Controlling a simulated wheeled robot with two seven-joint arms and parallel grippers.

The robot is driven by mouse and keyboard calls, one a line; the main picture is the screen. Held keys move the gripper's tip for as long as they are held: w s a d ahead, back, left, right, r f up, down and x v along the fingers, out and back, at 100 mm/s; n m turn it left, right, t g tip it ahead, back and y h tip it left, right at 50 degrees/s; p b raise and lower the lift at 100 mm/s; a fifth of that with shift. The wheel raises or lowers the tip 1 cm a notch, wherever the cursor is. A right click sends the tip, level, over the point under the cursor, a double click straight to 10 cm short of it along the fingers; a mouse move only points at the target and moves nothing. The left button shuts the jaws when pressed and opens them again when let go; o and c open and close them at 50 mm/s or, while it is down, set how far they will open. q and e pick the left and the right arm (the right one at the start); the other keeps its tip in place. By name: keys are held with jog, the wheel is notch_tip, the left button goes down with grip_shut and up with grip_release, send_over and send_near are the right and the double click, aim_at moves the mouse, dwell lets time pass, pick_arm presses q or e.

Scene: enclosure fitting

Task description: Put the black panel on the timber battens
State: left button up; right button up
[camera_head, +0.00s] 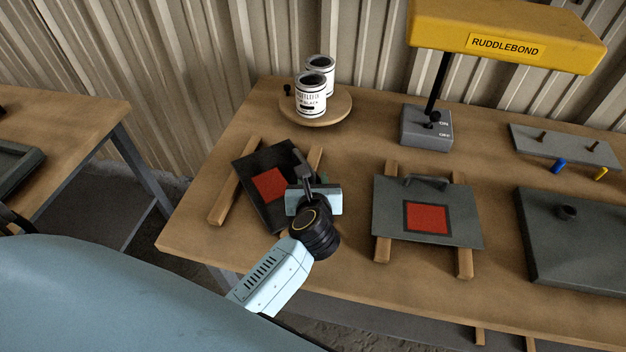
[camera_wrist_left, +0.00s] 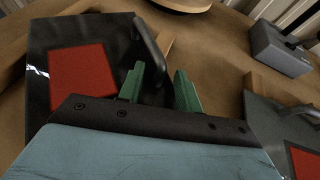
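The black panel (camera_head: 256,163), glossy with a red square, lies over two timber battens, one at its left (camera_head: 232,196) and one at its right (camera_head: 315,160). It looks turned relative to them; I cannot tell if it rests flat on both. In the left wrist view the black panel (camera_wrist_left: 45,38) has a dark bar handle (camera_wrist_left: 149,42) along its right edge. My left gripper (camera_head: 302,176) is above the panel's right side. Its green fingers (camera_wrist_left: 160,88) are apart, close to the handle's near end, and do not grip it. My right gripper is out of view.
A grey panel (camera_head: 393,205) with a red square rests on other battens to the right. Behind are two tins (camera_head: 311,95) on a round board (camera_head: 339,109) and a yellow-headed lamp (camera_head: 505,35). A dark grey enclosure panel (camera_head: 585,240) lies at the far right.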

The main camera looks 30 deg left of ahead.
pick_arm(q)
jog(key=v, duration=1.1)
jog(key=shift+d, duration=0.1)
jog(key=shift+s+d+r, duration=0.15)
jog(key=shift+s+d, duration=0.05)
jog(key=shift+s, duration=0.25)
